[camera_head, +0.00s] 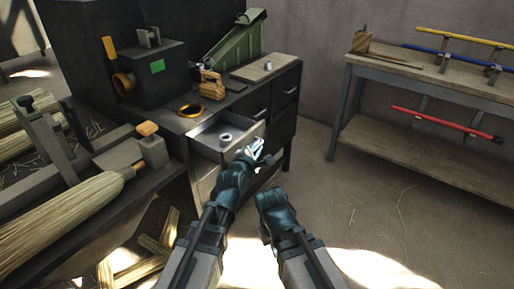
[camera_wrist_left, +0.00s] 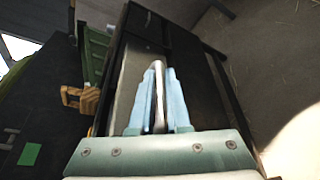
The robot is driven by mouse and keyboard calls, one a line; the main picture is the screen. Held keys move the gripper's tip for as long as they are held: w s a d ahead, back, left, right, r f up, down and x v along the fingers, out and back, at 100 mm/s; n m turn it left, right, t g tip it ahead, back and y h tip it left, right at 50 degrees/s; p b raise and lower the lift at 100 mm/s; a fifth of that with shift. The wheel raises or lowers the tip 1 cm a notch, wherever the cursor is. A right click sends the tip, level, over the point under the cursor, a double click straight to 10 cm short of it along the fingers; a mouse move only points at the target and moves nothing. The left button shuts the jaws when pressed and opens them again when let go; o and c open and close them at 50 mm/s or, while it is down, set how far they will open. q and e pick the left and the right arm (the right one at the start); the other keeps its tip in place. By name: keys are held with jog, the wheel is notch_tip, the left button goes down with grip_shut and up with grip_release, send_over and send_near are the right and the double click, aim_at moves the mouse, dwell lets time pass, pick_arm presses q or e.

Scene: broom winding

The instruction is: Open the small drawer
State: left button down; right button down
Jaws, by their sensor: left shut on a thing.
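The small drawer (camera_head: 208,140) is pulled out from the dark cabinet, with its light inside showing. A small ring-shaped metal part (camera_head: 225,137) lies in it. My left gripper (camera_head: 254,150) is at the drawer's front, shut on the drawer handle. In the left wrist view the pale fingers (camera_wrist_left: 154,100) stand on both sides of the metal handle (camera_wrist_left: 158,88). My right gripper (camera_head: 270,200) is beside the left arm, away from the drawer; its fingertips are hidden.
A broom (camera_head: 65,215) lies on the left bench. A shelf table (camera_head: 440,80) with coloured handles stands right. The floor between is open.

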pick_arm(q)
jog(key=c, duration=0.9)
grip_release()
